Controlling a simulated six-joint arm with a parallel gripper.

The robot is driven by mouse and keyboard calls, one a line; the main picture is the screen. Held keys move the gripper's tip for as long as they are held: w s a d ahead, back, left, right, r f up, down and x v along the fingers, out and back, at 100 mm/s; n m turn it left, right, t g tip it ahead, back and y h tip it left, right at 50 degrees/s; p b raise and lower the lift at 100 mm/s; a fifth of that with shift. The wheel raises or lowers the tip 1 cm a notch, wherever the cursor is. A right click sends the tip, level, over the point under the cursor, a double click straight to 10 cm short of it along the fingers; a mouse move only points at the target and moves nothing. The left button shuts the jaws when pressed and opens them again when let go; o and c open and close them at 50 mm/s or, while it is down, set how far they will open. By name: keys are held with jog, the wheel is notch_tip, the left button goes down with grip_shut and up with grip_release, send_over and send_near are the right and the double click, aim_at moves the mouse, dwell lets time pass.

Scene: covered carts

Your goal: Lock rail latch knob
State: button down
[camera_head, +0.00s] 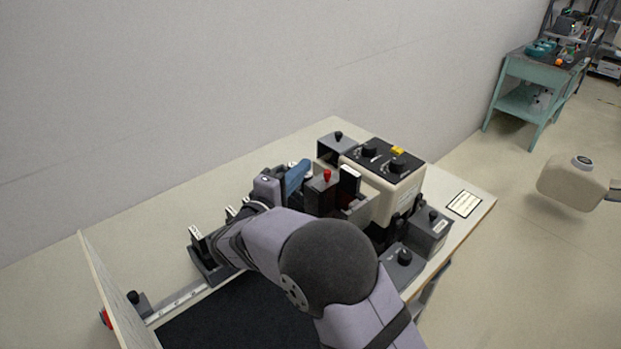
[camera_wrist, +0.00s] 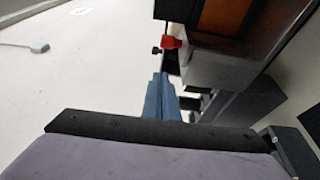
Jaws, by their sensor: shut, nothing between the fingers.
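A red knob (camera_head: 327,175) stands upright on a dark block beside the cream machine; I take it as the latch knob, but cannot tell whether it is locked. A red knob (camera_wrist: 171,42) also shows in the wrist view, ahead of the fingers. My gripper (camera_head: 303,167) has blue fingers, shut and empty, just left of the knob in the head view. In the wrist view my gripper (camera_wrist: 160,77) points towards the red knob, with a gap between them. The base of the knob is partly hidden.
The cream machine (camera_head: 405,195) with black knobs stands right of the gripper. Grey blocks with black knobs (camera_head: 404,257) stand nearer the front. A white rail (camera_head: 180,301) lies at the left, beside an upright panel (camera_head: 112,290). The table's back left (camera_head: 150,225) is clear.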

jog(key=b+v, duration=0.3)
jog(key=v, duration=0.6)
jog(key=shift+s+r, duration=0.1)
jog(key=shift+s, duration=0.05)
